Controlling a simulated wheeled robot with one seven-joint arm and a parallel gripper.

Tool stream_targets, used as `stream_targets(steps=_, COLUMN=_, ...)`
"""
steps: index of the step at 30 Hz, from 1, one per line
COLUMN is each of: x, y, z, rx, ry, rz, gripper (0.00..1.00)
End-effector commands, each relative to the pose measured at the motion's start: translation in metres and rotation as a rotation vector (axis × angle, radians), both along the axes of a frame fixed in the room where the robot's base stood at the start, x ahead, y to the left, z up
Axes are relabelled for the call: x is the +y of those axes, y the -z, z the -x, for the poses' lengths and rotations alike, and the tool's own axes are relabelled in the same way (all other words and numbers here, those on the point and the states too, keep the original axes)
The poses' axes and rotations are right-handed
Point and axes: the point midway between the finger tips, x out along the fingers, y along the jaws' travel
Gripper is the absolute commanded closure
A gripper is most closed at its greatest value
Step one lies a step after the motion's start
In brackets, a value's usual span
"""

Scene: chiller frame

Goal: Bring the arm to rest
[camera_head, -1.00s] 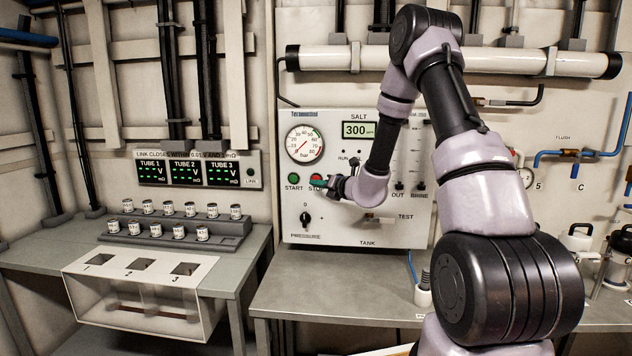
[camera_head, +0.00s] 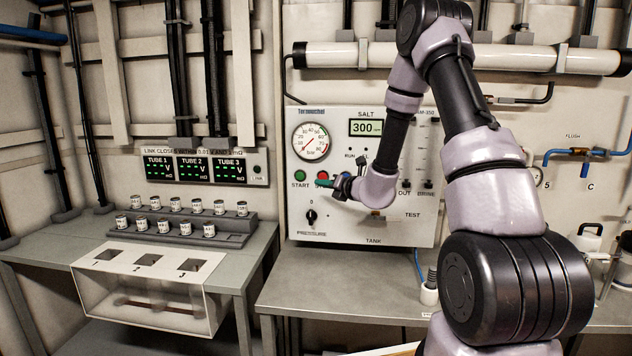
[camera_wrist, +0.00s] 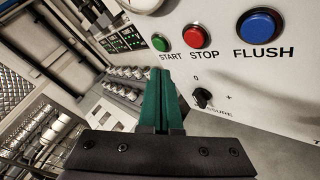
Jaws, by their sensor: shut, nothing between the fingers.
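My gripper (camera_head: 340,186) is in front of the control panel (camera_head: 400,228), near its start and stop buttons in the head view. In the wrist view my gripper (camera_wrist: 161,100) has its two green fingers together, with nothing between them. The green START button (camera_wrist: 160,42), red STOP button (camera_wrist: 196,36) and blue FLUSH button (camera_wrist: 259,25) show beyond the fingertips, apart from them. The pressure knob (camera_wrist: 202,97) is to the right of the fingers. My arm is bent and raised across the panel's right part, hiding some of its labels.
A grey bench (camera_head: 340,290) lies below the panel. To the left, a table carries a rack (camera_head: 180,238) of small jars and a clear box with three slots (camera_head: 150,260). A white pipe (camera_head: 350,55) runs above. Blue piping (camera_head: 580,151) is at the right.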

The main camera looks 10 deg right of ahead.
Motion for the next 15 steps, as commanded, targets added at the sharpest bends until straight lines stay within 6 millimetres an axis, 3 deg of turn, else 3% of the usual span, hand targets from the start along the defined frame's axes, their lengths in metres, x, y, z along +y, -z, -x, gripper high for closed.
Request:
stream_targets(steps=4, x=0.021, y=-0.035, z=0.015, rx=-0.069, ry=-0.116, rz=0.079, gripper=1.0)
stream_targets(steps=7, x=0.049, y=-0.076, z=0.043, rx=-0.165, ry=-0.283, rz=0.21, gripper=1.0)
stream_targets(steps=12, x=0.087, y=-0.134, z=0.12, rx=-0.369, ry=-0.605, rz=0.523, gripper=1.0)
stream_targets(steps=15, x=0.095, y=-0.153, z=0.167, rx=-0.485, ry=-0.775, rz=0.73, gripper=1.0)
